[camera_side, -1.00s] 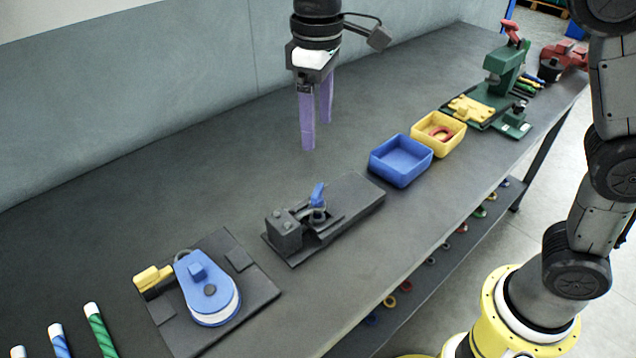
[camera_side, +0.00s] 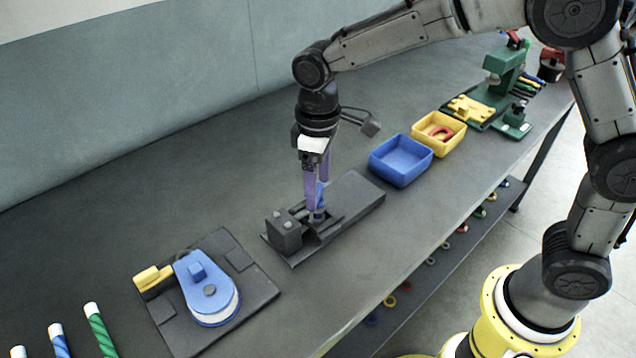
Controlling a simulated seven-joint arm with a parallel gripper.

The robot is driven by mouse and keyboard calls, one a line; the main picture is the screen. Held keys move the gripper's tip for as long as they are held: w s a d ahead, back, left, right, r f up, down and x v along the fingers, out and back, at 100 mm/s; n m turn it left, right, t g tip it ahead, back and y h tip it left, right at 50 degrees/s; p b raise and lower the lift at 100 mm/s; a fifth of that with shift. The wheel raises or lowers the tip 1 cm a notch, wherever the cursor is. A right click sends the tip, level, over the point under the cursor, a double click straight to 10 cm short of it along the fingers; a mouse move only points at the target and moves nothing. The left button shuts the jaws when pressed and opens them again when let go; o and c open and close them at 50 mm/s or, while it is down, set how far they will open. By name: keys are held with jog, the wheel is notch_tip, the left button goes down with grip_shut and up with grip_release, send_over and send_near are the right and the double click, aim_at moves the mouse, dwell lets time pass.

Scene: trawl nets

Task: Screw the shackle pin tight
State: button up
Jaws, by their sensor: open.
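The shackle sits in a dark grey fixture (camera_side: 352,202) on the bench, and only a little of it shows. The blue shackle pin (camera_side: 320,194) stands upright at the shackle, partly hidden by my fingers. My gripper (camera_side: 317,198) points down with its purple fingers at the pin, one on the near left side and one behind to the right. The fingers are open around the pin's blue head. I cannot tell whether either finger touches it.
An empty blue tray (camera_side: 401,178) and a yellow tray (camera_side: 458,143) with a red ring stand to the right. A blue pulley block (camera_side: 205,287) on a dark plate lies front left. A green press (camera_side: 502,78) stands at the far right.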

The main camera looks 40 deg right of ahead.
jog(key=shift+f, duration=0.25)
grip_shut()
dwell(0.3)
jog(key=shift+m, duration=3.1)
